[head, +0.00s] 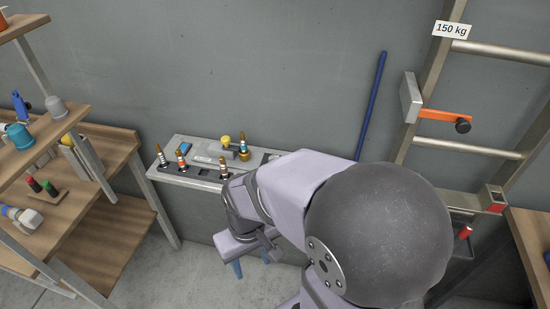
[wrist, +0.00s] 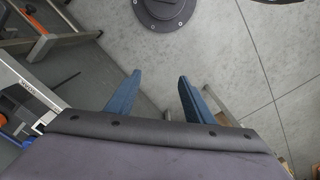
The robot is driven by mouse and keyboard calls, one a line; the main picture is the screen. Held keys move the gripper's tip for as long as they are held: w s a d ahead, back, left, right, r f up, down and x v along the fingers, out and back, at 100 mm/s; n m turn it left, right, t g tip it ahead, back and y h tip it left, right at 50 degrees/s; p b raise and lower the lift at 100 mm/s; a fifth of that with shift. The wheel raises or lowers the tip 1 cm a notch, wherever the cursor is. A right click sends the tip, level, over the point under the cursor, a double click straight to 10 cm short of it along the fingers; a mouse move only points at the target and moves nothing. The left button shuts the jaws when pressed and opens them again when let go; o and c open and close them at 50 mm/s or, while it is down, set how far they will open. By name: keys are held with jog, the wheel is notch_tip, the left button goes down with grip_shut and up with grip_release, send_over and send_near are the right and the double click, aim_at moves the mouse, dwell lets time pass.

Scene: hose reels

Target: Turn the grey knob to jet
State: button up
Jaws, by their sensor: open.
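I cannot pick out a grey knob or a "jet" mark for certain; my arm covers the right part of the grey bench (head: 209,183) in the head view. On that bench lie a pale grey block (head: 213,153) and a yellow knob-like part (head: 226,141). Several brass-tipped fittings with striped bands, such as one at the left (head: 161,157), stand along it. My gripper (head: 251,264) hangs below and in front of the bench, blue fingers pointing down. The wrist view shows the fingers (wrist: 159,77) apart and empty, with floor between them.
A wooden shelf unit (head: 98,248) stands at the left, with a teal cup-like item (head: 20,136) and a grey one (head: 56,107). A blue pole (head: 371,107) leans on the wall. A ladder-like frame (head: 486,150) with an orange bar (head: 445,115) stands at the right.

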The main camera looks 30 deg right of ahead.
jog(key=w+d+f+m+t+y+b, duration=0.1)
jog(key=w+d+m+t+y+b, duration=0.15)
jog(key=w+m, duration=0.5)
jog(key=w+d+f+m+t+y+b, duration=0.15)
jog(key=w+m+y, duration=0.3)
jog(key=m, duration=0.65)
jog(key=w+d+r+m+t+h, duration=0.1)
jog(key=w+d+m+t, duration=0.1)
jog(key=d, duration=0.5)
jog(key=w+d+r+m+t+b, duration=0.1)
jog(key=w+d+m+t, duration=0.2)
jog(key=d+m, duration=0.4)
jog(key=w+d+r+m+t+h+b, duration=0.1)
jog(key=w+d+m+t, duration=0.2)
jog(key=d, duration=0.5)
jog(key=shift+w+d+m+t+h, duration=0.2)
jog(key=shift+d+m+t+h, duration=0.15)
jog(key=shift+m, duration=0.5)
jog(key=shift+p+x, duration=0.7)
jog(key=shift+x, duration=3.05)
jog(key=shift+a, duration=0.15)
jog(key=c, duration=1)
